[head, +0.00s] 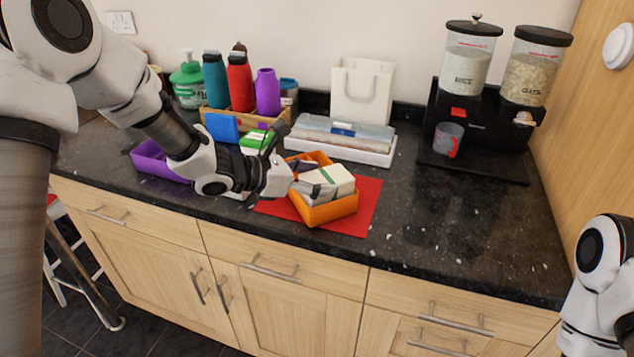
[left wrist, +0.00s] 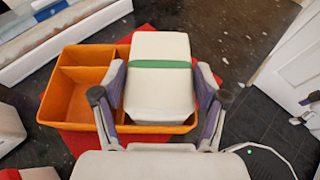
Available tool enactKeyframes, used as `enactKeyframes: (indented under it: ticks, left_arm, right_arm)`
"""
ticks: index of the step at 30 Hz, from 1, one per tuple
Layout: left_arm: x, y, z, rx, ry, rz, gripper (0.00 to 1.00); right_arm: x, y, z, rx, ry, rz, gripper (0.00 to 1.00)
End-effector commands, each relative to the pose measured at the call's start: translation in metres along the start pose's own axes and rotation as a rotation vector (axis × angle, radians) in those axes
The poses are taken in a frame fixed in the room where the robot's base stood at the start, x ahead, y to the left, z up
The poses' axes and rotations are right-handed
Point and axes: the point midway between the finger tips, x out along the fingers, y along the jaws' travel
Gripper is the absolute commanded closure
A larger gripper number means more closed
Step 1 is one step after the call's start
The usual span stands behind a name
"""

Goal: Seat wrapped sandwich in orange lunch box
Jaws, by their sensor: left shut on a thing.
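The wrapped sandwich is a white block (head: 338,178) with a green band; it also shows in the left wrist view (left wrist: 160,88). My left gripper (head: 308,182) is shut on it, one finger on each side. In the left wrist view the fingers (left wrist: 160,92) hide parts of its sides. The sandwich is over the right-hand compartment of the orange lunch box (head: 330,212), its top above the rim. I cannot tell whether its underside touches the floor of the box. In the left wrist view, the box's left compartments (left wrist: 72,98) look empty. My right gripper is out of view.
The box stands on a red mat (head: 368,200) on the dark counter. A white tray (head: 345,152) with wrapped packs lies behind. A purple container (head: 150,160) and a bottle crate (head: 240,122) are at the left. Cereal dispensers (head: 475,120) stand back right; counter right of the mat is clear.

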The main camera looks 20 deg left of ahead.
Motion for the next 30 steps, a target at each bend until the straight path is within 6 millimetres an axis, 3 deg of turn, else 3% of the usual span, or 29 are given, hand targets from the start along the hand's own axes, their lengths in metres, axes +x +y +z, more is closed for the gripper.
enactKeyframes:
  ticks: [13, 14, 15, 16, 26, 30]
  left_arm:
    - [0.005, 0.000, -0.011, 0.001, -0.002, 0.000, 0.70]
    - [0.004, 0.000, -0.010, 0.001, -0.001, 0.000, 0.21]
    - [0.004, 0.000, -0.009, 0.001, -0.001, 0.000, 0.06]
    - [0.004, 0.000, -0.009, 0.001, -0.001, 0.000, 0.02]
    - [0.004, 0.000, -0.008, 0.000, -0.001, 0.000, 0.02]
    - [-0.006, 0.001, -0.007, -0.002, -0.004, 0.003, 0.02]
  right_arm:
    - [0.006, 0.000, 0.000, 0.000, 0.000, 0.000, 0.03]
    - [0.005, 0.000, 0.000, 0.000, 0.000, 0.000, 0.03]
    - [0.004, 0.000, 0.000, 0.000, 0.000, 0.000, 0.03]
    - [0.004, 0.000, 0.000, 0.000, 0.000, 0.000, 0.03]
    - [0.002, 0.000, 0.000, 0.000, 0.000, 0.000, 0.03]
    - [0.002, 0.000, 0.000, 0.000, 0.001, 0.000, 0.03]
